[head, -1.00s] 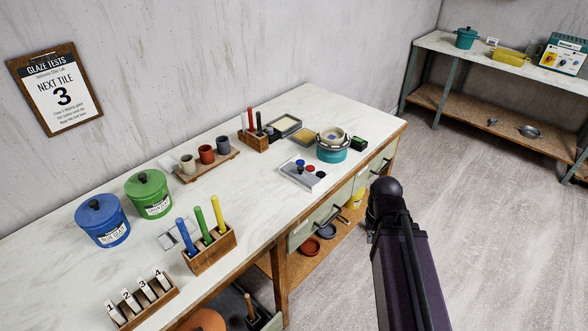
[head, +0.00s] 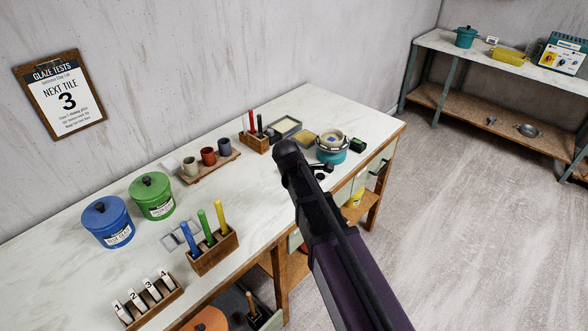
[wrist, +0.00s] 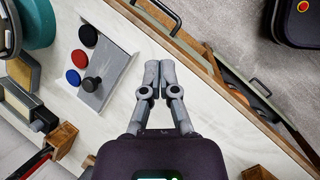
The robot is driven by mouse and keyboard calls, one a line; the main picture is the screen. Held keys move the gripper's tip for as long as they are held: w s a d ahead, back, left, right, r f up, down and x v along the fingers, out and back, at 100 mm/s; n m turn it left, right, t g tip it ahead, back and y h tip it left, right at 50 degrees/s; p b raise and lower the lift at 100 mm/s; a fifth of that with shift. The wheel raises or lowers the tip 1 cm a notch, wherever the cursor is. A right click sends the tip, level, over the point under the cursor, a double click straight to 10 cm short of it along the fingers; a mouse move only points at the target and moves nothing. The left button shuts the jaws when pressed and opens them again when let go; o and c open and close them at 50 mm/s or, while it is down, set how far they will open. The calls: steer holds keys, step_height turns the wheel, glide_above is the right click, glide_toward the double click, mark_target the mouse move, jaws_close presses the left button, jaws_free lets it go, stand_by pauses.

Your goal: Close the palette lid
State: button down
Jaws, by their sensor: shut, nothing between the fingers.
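The palette (wrist: 110,57) is a pale plate in the wrist view's upper left, with black, red and blue round spots. The spots are uncovered. My gripper (wrist: 152,68) is shut and empty, to the right of the palette and knob in the wrist view. I cannot tell its height above the table. In the head view my arm hides most of the palette, and the gripper is not visible.
A teal pot (head: 331,156) stands close beyond the palette, near framed trays (head: 285,128) and a wooden block holder (head: 255,142). Cups (head: 208,156), blue (head: 108,222) and green (head: 152,197) tubs stand left. The bench's front edge (wrist: 190,55) runs near my fingertips.

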steer(key=w+a+r+n+t, duration=0.1)
steer(key=w+a+r+n, duration=0.1)
steer(key=a+n, duration=0.2)
steer(key=w+a+r+n+t+h+p, duration=0.1)
steer(key=a+n, duration=0.4)
steer(key=a, duration=0.5)
steer(key=shift+w+r+t, duration=0.3)
steer(key=shift+w+r, duration=0.3)
steer(key=shift+f, duration=0.15)
steer(key=b+x, duration=0.7)
steer(key=x, duration=0.2)
steer(key=shift+w+d+f, duration=0.15)
steer(key=shift+f, duration=0.05)
steer(key=shift+w+d+f+b, duration=0.15)
steer(key=shift+w+d+b, duration=0.1)
steer(key=shift+w+d, duration=0.5)
steer(key=shift+w+d+f+b, duration=0.2)
steer(key=shift+w+d+b, duration=0.05)
steer(key=shift+w+d, duration=0.55)
steer(key=shift+d, duration=0.1)
steer(key=w+d, duration=0.3)
steer(key=w, duration=0.1)
steer(key=shift+w+d, duration=0.35)
steer(key=shift+w, duration=0.05)
steer(key=shift+s, duration=0.1)
